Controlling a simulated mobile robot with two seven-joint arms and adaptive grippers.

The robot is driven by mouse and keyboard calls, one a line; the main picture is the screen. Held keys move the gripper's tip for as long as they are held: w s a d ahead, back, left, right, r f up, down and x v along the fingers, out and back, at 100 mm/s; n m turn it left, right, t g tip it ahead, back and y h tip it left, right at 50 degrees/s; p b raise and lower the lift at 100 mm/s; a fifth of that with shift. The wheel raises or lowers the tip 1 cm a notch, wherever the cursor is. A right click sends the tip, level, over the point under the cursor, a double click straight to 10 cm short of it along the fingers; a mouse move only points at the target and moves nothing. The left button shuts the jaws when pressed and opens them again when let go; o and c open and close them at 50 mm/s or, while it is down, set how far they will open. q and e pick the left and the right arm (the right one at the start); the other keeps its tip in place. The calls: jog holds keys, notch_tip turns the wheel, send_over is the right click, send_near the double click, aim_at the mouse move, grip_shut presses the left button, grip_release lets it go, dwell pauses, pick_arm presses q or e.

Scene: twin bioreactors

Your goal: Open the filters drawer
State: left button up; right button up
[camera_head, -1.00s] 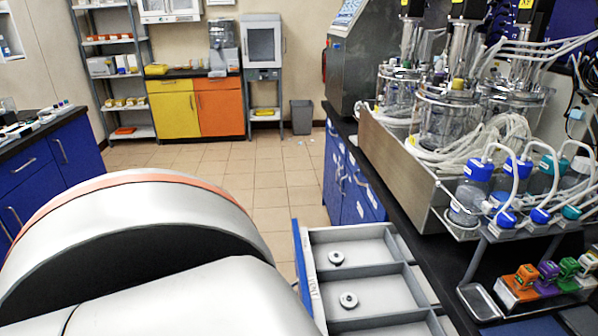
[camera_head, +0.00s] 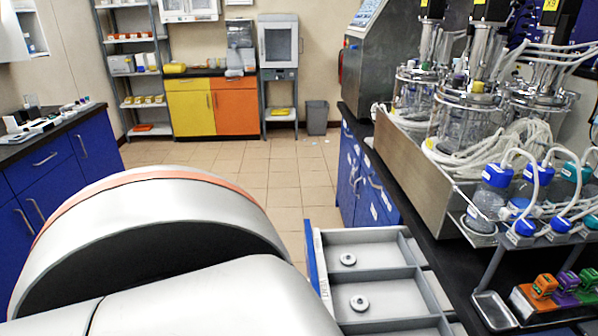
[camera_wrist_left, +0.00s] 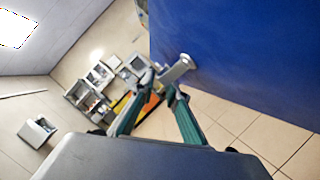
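The drawer (camera_head: 386,237) stands pulled out from under the bench in the head view. It has a blue front with small lettering along its top edge, which I cannot read for certain. Its grey compartments hold two round metal-looking discs (camera_head: 348,260). In the left wrist view the blue front (camera_wrist_left: 225,60) fills the upper right, with a pale bar handle (camera_wrist_left: 178,69) on it. My left gripper (camera_wrist_left: 159,87) has its teal-edged fingers drawn in, one on each side of the handle, apparently holding it. In the head view my left arm hides this gripper. My right gripper is not in view.
The black bench (camera_head: 413,215) carries a steel tray (camera_head: 408,170) with glass vessels and tubing, beside blue-capped bottles (camera_head: 487,195). A blue cabinet (camera_head: 62,170) stands on the left. Tiled floor (camera_head: 270,180) is clear beyond the drawer.

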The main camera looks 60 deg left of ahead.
pick_arm(q)
jog(key=v, duration=1)
jog(key=shift+s, duration=0.15)
